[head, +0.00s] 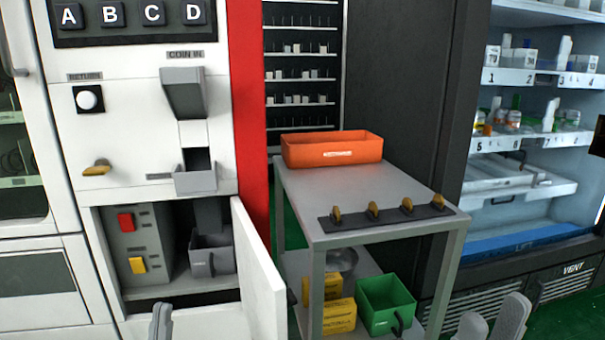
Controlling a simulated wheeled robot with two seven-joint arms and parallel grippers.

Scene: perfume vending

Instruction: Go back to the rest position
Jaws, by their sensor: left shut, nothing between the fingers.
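My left gripper (161,312) shows at the bottom edge, left of centre, as grey fingertips close together. It is shut and empty, in front of the white vending machine (140,90) and below its open lower compartment. My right gripper (493,316) shows at the bottom right with its two grey fingers apart. It is open, with nothing seen between the fingers, to the right of the grey cart (350,185). Most of both arms is out of view.
The machine's white door (262,285) stands open towards the cart. An orange bin (332,149) and a dark strip of brass-coloured pieces (388,215) lie on the cart top. A green bin (385,302) and yellow boxes (335,315) are below. A lit fridge (535,150) stands right.

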